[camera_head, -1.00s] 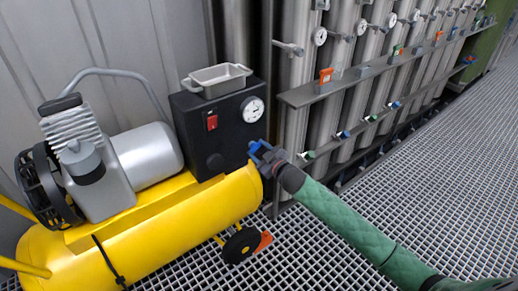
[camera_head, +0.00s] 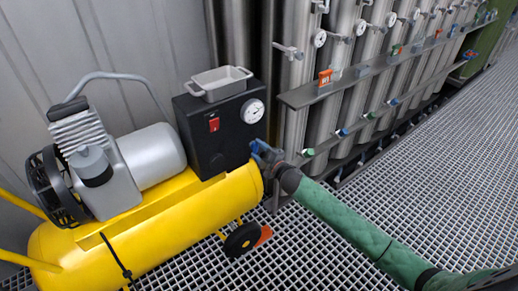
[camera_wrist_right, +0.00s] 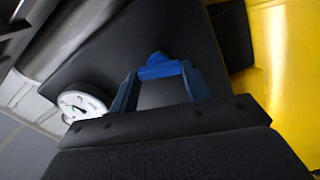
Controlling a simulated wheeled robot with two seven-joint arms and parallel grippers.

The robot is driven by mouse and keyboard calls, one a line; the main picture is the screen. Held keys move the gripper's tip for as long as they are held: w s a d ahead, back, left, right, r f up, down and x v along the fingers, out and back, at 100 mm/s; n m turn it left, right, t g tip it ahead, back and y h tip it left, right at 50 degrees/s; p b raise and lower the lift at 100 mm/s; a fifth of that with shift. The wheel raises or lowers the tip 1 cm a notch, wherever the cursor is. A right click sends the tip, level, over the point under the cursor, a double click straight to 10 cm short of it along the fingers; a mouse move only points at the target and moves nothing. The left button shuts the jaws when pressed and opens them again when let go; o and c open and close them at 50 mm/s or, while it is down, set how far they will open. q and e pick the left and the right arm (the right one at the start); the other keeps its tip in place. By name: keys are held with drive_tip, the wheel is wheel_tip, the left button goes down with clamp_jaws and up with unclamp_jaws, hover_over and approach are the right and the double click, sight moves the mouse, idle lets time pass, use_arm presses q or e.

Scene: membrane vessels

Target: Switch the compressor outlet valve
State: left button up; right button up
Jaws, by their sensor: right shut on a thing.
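The yellow compressor (camera_head: 190,213) stands at the left in the head view, its tank running toward the black control box (camera_head: 225,135). My right gripper (camera_head: 259,151) reaches in from the lower right on a green-sleeved arm and is at the right end of the tank, in front of the box's lower right. In the right wrist view its blue fingers (camera_wrist_right: 160,76) close on a small blue piece (camera_wrist_right: 160,66), which looks like the valve handle. The valve body is hidden behind the gripper. My left gripper is not in view.
A grey tray (camera_head: 219,83) sits on the box, which carries a red switch (camera_head: 214,124) and a white gauge (camera_head: 252,110); a gauge (camera_wrist_right: 82,106) also shows in the wrist view. Steel vessels and a shelf (camera_head: 300,97) stand right. Grating floor (camera_head: 440,170) is clear.

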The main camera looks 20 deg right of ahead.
drive_tip(key=shift+n, duration=0.8)
drive_tip(key=o, duration=1)
drive_tip(key=shift+s+f, duration=0.1)
drive_tip(key=shift+s, duration=0.15)
drive_tip(key=v, duration=0.7)
drive_tip(key=shift+s, duration=0.15)
drive_tip(key=shift+d, duration=0.1)
